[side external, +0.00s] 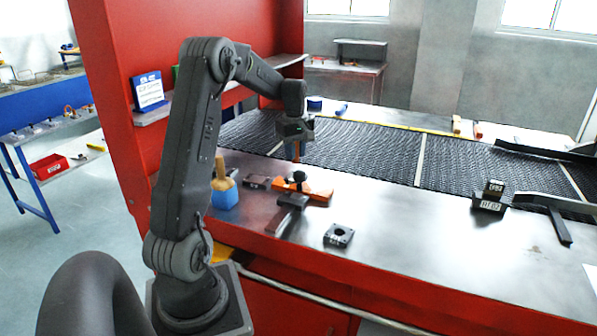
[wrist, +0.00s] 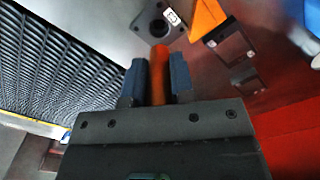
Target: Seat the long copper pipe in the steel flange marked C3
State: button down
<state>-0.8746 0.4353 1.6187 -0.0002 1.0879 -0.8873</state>
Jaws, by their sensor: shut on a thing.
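My gripper (wrist: 158,82) is shut on the copper pipe (wrist: 159,70), which stands out between its two dark fingers in the wrist view. In the side view my gripper (side external: 294,150) hangs above the near edge of the mesh belt, with a bit of the pipe showing there. The steel flange marked C3 (wrist: 146,27) is a dark square plate with a round hole, just beyond the pipe's end in the wrist view. The pipe is not seen inside its hole. I cannot tell which plate it is in the side view.
An orange clamp (side external: 317,191) lies on the steel table; its orange part (wrist: 206,18) is beside the C3 flange. Other plates (side external: 337,235) (side external: 257,182) lie nearby. A blue-based brush (side external: 224,194) stands left. A labelled block (side external: 489,203) sits right. The table's right front is clear.

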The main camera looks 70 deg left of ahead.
aim_at(295, 162)
jog(key=shift+f, duration=2.85)
jog(key=shift+f, duration=0.15)
jog(key=c, duration=1)
grip_release()
